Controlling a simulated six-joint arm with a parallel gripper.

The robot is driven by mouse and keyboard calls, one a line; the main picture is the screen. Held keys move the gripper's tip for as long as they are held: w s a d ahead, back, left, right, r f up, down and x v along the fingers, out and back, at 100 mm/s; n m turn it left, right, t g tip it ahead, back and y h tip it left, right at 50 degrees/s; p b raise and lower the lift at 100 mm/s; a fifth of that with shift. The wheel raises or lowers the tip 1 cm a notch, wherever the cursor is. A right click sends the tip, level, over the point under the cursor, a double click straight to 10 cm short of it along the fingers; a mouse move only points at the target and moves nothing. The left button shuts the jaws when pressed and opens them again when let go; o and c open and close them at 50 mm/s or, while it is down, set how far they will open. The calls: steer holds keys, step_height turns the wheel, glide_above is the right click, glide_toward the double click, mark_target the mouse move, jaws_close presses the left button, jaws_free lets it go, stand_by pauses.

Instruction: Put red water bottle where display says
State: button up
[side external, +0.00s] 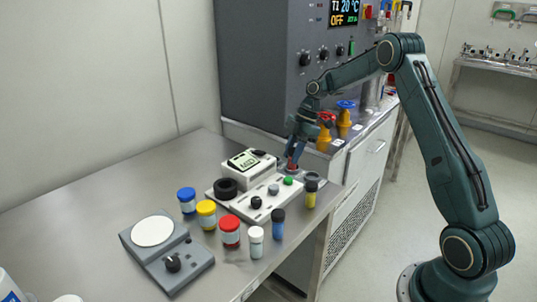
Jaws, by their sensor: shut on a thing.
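My gripper (295,155) points down at the back of the table, behind the white control unit (235,205). It is shut on a small red thing (291,166), mostly hidden between the fingers; I cannot tell whether it is a bottle or whether it touches the unit. A small display (243,161) on a white box at the unit's back shows dark text on pale green, too small to read. A larger dark display (345,13) on the grey cabinet reads "T1 20 °C OFF". A jar with a red lid (230,231) stands at the table's front.
Blue-lidded (187,200) and yellow-lidded (206,214) jars and several small vials (278,224) stand before the unit. A grey device with a white round plate (153,231) lies front left. Red-handled (325,130) and blue-handled yellow valves stand right.

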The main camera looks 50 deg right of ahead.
steer(key=shift+f, duration=0.15)
stand_by(0.3)
steer(key=o, duration=1.6)
steer(key=shift+o, duration=0.2)
steer(key=shift+r, duration=3.5)
steer(key=shift+r, duration=0.1)
